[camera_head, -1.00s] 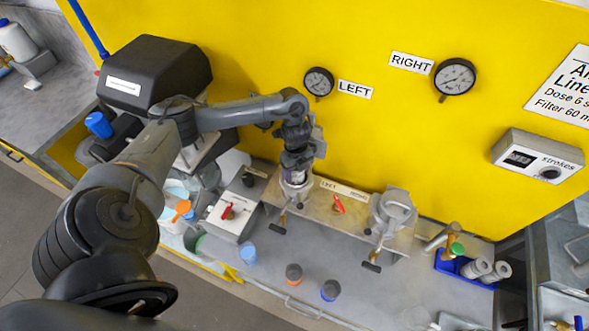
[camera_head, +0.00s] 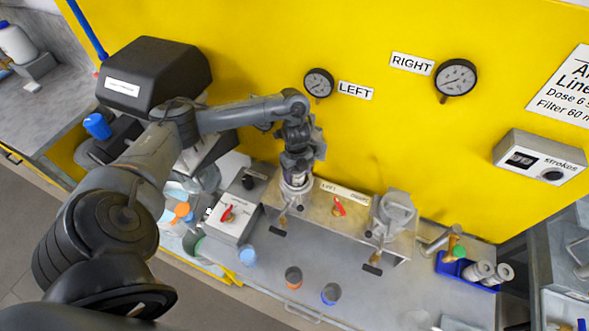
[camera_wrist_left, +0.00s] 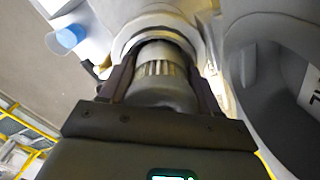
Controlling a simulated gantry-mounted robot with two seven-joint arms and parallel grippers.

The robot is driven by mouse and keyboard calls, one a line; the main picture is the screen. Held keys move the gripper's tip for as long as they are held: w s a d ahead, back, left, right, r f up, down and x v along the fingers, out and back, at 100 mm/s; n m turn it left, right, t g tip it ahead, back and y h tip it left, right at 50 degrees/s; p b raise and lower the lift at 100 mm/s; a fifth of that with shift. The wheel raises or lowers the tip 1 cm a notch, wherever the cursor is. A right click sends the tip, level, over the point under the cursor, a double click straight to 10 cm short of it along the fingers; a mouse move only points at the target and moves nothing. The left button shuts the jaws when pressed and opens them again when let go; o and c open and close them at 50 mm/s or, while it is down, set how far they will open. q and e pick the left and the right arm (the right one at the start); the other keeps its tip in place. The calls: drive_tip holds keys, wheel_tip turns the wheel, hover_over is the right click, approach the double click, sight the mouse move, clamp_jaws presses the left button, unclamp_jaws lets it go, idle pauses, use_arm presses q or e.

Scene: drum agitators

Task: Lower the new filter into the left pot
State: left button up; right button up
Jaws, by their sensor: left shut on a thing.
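My left gripper (camera_wrist_left: 160,88) is shut on the filter (camera_wrist_left: 160,68), a pale cylinder with a ribbed band, in the left wrist view. The filter's far end sits within the round opening of the left pot (camera_wrist_left: 158,25); how deep it is I cannot tell. In the head view my left gripper (camera_head: 297,163) points down right over the left pot (camera_head: 293,193), and mostly hides the filter. The right pot (camera_head: 393,212) stands to the right on the same metal stand. My right gripper is not in view.
A red valve handle (camera_head: 338,206) sits between the pots. A white box with a red lever (camera_head: 234,215) stands to the left. A blue tray (camera_head: 466,270) with pale cylinders is at the right.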

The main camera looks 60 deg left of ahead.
use_arm(q)
drive_tip(key=shift+n, duration=0.3)
drive_tip(key=f, duration=0.4)
drive_tip(key=shift+s+a+f, duration=0.25)
drive_tip(key=shift+a+f, duration=0.05)
drive_tip(key=shift+f, duration=0.05)
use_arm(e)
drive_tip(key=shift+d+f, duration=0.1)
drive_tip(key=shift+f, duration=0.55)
use_arm(q)
drive_tip(key=o, duration=1.1)
drive_tip(key=shift+r, duration=0.35)
drive_tip(key=shift+o, duration=0.3)
drive_tip(key=r, duration=0.3)
drive_tip(key=w+r+p, duration=0.1)
drive_tip(key=shift+w+d+r, duration=0.1)
drive_tip(key=shift+d+r, duration=0.15)
drive_tip(key=r+p, duration=0.1)
drive_tip(key=r, duration=0.2)
drive_tip(key=r+p, duration=0.2)
drive_tip(key=r, duration=0.2)
drive_tip(key=r+p, duration=0.2)
drive_tip(key=r, duration=0.1)
drive_tip(key=shift+s+r, duration=0.15)
drive_tip(key=shift+s, duration=0.1)
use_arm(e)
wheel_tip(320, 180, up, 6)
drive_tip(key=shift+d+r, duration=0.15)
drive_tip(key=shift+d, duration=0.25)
